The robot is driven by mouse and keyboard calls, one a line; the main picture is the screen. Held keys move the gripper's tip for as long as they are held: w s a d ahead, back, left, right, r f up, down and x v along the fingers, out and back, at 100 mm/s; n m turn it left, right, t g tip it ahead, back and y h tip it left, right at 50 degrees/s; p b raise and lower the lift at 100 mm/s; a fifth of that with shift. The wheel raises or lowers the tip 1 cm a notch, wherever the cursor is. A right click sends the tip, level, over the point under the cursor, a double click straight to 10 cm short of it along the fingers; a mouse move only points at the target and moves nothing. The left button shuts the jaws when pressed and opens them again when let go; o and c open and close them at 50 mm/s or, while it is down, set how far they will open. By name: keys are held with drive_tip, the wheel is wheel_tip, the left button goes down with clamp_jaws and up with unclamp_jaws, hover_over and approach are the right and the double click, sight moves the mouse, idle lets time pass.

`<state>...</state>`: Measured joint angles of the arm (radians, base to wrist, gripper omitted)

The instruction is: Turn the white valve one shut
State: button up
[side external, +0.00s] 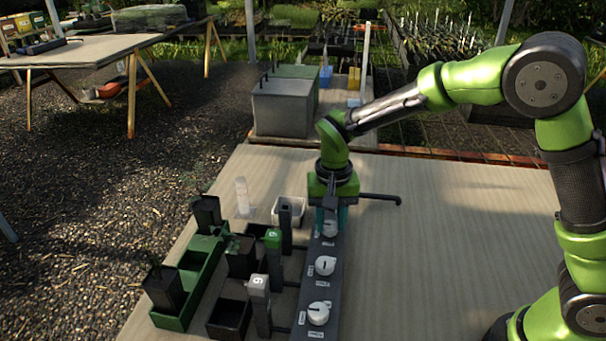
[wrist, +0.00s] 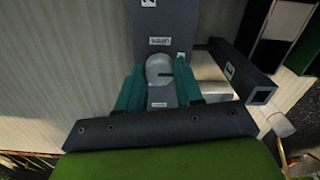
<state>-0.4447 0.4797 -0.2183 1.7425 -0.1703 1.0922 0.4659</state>
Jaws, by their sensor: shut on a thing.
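A dark valve panel (side external: 333,280) lies on the table with three round white knobs in a row. The far knob (side external: 330,229) is partly hidden by my gripper (side external: 330,222). In the wrist view this knob (wrist: 158,66) sits between the teal fingers of my gripper (wrist: 160,74), which is shut on it from both sides. The middle knob (side external: 325,265) and near knob (side external: 318,313) are free. I cannot read which knob is valve one.
Left of the panel stand upright dark square tubes, one white-topped (side external: 259,284) and one green-topped (side external: 273,240). Beyond are dark pots, a green tray (side external: 176,319), a white tub (side external: 276,218) and a clear cylinder (side external: 242,197). The table (side external: 450,230) right of the panel is clear.

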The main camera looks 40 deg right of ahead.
sight(330, 224)
idle(0.5)
drive_tip(key=o, duration=1)
drive_tip(key=shift+o, duration=0.2)
drive_tip(key=shift+r, duration=0.1)
wheel_tip(330, 224, up, 17)
